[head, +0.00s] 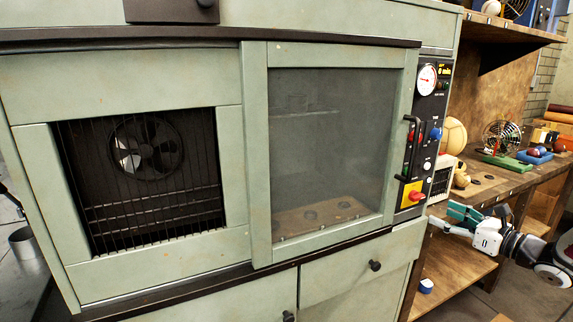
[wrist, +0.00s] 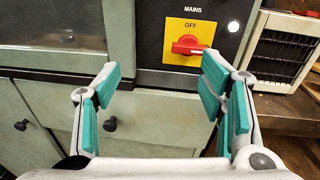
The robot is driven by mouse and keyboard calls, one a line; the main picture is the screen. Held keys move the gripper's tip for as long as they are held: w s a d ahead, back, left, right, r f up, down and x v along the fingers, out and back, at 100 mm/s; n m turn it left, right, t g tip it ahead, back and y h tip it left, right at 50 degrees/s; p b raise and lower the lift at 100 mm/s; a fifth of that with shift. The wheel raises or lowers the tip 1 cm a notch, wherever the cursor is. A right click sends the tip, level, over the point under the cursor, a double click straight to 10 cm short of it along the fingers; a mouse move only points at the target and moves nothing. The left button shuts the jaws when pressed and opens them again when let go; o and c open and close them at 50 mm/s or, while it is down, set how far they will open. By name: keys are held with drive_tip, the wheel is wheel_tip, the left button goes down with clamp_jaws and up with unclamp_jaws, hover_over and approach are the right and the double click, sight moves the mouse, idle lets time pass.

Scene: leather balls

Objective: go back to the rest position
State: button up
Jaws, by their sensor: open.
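My gripper (head: 468,216) is at the lower right of the head view, in front of the shelf unit beside the green cabinet. In the wrist view my gripper (wrist: 162,88) shows two teal-padded fingers spread wide, with nothing between them. Beyond the fingertips is the cabinet's control panel with a red knob (wrist: 187,45) on a yellow plate marked MAINS and OFF. The knob also shows in the head view (head: 415,196), above and left of my gripper. The fingers appear apart from the panel.
The green cabinet (head: 255,150) has a glass door (head: 335,150) and a fan behind a grille (head: 145,180). Drawers with dark knobs (head: 374,265) are below. A wooden workbench (head: 490,180) at the right holds balls and small items.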

drive_tip(key=s+a+r+n+g+y+p, duration=0.1)
drive_tip(key=s+a+r+n+g, duration=0.3)
drive_tip(key=a, duration=0.5)
drive_tip(key=s+a+r+n+g+p, duration=0.1)
drive_tip(key=s+a+r+n+g, duration=0.2)
drive_tip(key=a+n, duration=0.4)
drive_tip(key=s+a+r+n+g+y+p, duration=0.1)
drive_tip(key=s+a+r+n+g, duration=0.3)
drive_tip(key=a, duration=0.6)
drive_tip(key=s+a+r+n+h+p, duration=0.1)
drive_tip(key=s+n+h, duration=0.3)
drive_tip(key=s, duration=0.9)
drive_tip(key=s+r+n+h+p, duration=0.3)
drive_tip(key=s+r+n+h, duration=0.1)
drive_tip(key=s+n, duration=0.7)
drive_tip(key=s+h, duration=0.1)
drive_tip(key=s, duration=0.2)
drive_tip(key=shift+a+g, duration=0.3)
drive_tip(key=shift+a, duration=0.1)
drive_tip(key=shift+s, duration=0.1)
